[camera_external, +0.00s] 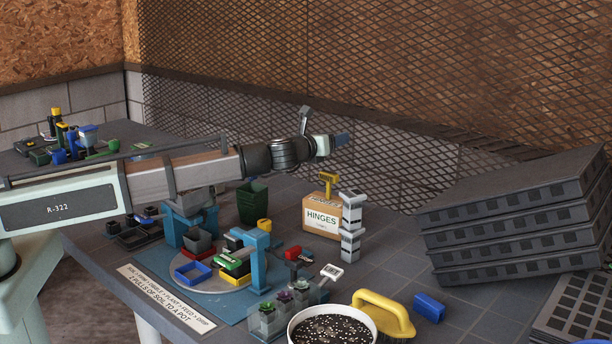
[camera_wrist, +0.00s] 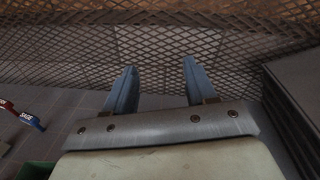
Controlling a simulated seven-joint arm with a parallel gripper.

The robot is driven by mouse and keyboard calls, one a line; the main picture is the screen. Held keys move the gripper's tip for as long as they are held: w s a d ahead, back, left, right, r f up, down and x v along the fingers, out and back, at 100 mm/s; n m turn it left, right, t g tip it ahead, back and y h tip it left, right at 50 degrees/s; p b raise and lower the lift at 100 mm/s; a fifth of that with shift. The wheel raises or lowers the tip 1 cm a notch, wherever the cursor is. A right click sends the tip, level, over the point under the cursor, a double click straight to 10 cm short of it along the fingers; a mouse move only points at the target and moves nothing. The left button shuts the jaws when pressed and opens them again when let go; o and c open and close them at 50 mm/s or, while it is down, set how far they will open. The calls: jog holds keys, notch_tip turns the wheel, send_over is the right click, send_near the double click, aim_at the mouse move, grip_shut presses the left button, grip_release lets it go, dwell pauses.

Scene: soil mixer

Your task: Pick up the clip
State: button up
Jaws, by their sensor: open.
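No object in either view can be told for certain as the clip. Small candidate-sized pieces on the table are a red and dark piece (camera_external: 293,253) right of the blue stand and a blue block (camera_external: 429,308) at the front right. My gripper (camera_external: 342,140) is raised above the table, left of the tray stack and far from both pieces. In the wrist view its two blue fingers (camera_wrist: 158,82) are spread apart with nothing between them; mesh and wall show behind.
A cardboard box marked HINGES (camera_external: 321,217) stands below my gripper. Dark stacked trays (camera_external: 510,220) fill the right. A soil bowl (camera_external: 332,328) and yellow-handled brush (camera_external: 385,310) are in front. A blue stand (camera_external: 259,262) rises by the turntable. A mesh wall (camera_external: 400,90) closes the back.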

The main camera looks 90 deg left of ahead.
jog(key=w+d+f+n+g+h, duration=0.2)
jog(key=w+d+n+g, duration=0.2)
jog(key=w+n, duration=0.25)
jog(key=r+n+g+h, duration=0.2)
jog(key=n+g+h, duration=0.45)
jog(key=h, duration=0.45)
send_over(424, 295)
jog(key=shift+m+g, duration=0.25)
jog(key=shift+m, duration=0.05)
jog(key=f, duration=1.9)
jog(key=shift+s+a+f, duration=0.2)
jog(key=shift+s+f, duration=0.1)
jog(key=shift+s, duration=0.1)
jog(key=shift+w+d+f, duration=0.1)
jog(key=shift+w+f, duration=0.05)
jog(key=shift+f, duration=0.75)
jog(key=shift+w+d+f, duration=0.1)
jog(key=shift+w+f, duration=0.1)
jog(key=shift+f, duration=0.65)
jog(key=shift+w+f, duration=0.15)
jog(key=shift+f, duration=0.75)
jog(key=shift+c, duration=0.4)
